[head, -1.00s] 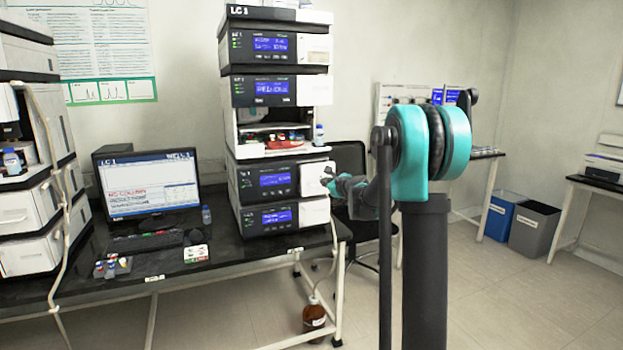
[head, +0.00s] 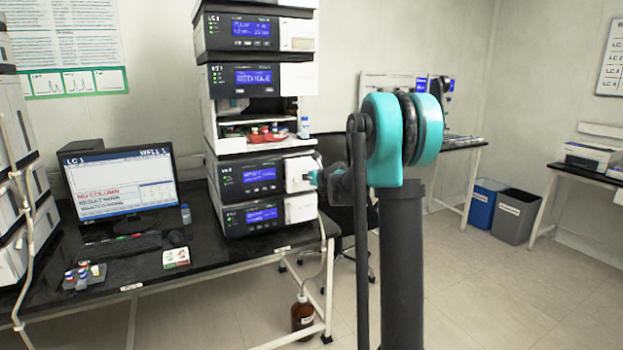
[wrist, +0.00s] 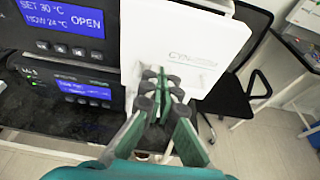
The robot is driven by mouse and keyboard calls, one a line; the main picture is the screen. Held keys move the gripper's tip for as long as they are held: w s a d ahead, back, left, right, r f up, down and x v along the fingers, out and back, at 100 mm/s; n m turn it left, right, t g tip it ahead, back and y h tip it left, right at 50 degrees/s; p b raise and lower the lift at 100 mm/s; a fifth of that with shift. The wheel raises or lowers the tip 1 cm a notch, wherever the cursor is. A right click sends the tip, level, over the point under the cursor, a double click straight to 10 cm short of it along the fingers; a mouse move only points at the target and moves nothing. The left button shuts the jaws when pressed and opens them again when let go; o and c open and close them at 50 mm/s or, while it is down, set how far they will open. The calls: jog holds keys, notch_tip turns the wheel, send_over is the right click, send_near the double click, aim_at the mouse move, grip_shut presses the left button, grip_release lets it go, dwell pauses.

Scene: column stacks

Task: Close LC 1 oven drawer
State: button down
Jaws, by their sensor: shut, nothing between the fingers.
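The LC 1 stack (head: 209,125) stands on the black bench in the head view. Its oven module (head: 231,182) is low in the stack. The white oven drawer front (head: 298,167) is on that module's right; it fills the upper middle of the wrist view (wrist: 185,35) and stands out from the dark panel. The oven display (wrist: 62,18) reads SET 30 °C, NOW 24 °C, OPEN. My gripper (wrist: 161,82) is shut and empty, its fingertips at the lower part of the drawer front. I cannot tell whether they touch it. My arm hides part of the area right of it.
Below the oven is another module with a white front (head: 301,208). A monitor (head: 121,185), a vial rack (head: 84,276) and a small blue-capped bottle (head: 186,214) are on the bench. A brown bottle (head: 302,314) stands on the floor. A black chair (wrist: 235,75) is behind, right.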

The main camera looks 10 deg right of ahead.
aim_at(301, 172)
jog(key=shift+x, duration=1.4)
jog(key=w, duration=0.1)
jog(key=w+a, duration=0.1)
jog(key=w, duration=0.2)
jog(key=shift+w+a, duration=0.3)
jog(key=shift+w, duration=0.1)
jog(key=shift+r, duration=0.1)
